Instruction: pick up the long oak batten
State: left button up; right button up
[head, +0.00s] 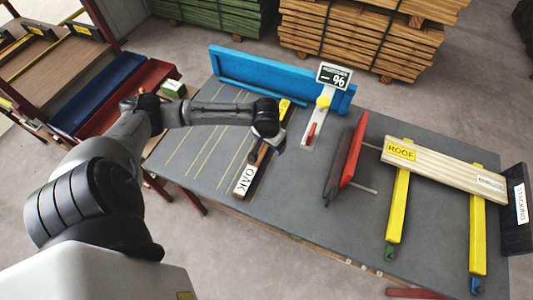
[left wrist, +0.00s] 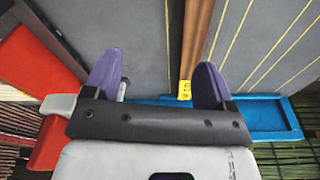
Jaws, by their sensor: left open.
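The long oak batten (head: 257,157) is brown and lies on the grey table, with a white OAK label (head: 243,180) at its near end and a yellow tag (head: 285,106) near its far end. My left gripper (head: 268,128) is above its middle and hides part of it. In the left wrist view the batten (left wrist: 197,40) runs from the top edge down to the yellow tag (left wrist: 185,90), close to the right-hand purple finger. The left gripper (left wrist: 157,82) is open, its fingers wide apart. No contact with the batten can be made out. My right gripper is not in view.
A blue tray (head: 290,75) lines the table's back. A signpost (head: 323,105) and a red-and-dark fixture (head: 347,160) stand right of the batten. A pale ROOF board (head: 440,168) lies across yellow bars at right. Lined table surface left of the batten is clear.

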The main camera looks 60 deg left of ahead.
pick_arm(q)
jog(key=w+a+n+b, duration=0.2)
jog(key=a+n+b, duration=0.1)
jog(key=a, duration=0.4)
jog(key=f, duration=0.3)
jog(key=f+b, duration=0.1)
jog(key=f, duration=0.1)
jog(key=a+f, duration=0.1)
jog(key=f, duration=0.2)
jog(key=shift+w+f+b, duration=0.3)
jog(key=shift+b, duration=0.1)
jog(key=f, duration=0.2)
jog(key=f+b, duration=0.1)
jog(key=f, duration=0.1)
jog(key=shift+w+a, duration=0.15)
jog(key=shift+a, duration=0.25)
jog(key=shift+f, duration=0.5)
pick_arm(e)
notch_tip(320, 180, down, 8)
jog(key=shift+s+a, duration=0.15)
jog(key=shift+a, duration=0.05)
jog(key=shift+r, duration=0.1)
pick_arm(q)
jog(key=c, duration=0.8)
jog(key=shift+r, duration=0.1)
jog(key=c, duration=0.5)
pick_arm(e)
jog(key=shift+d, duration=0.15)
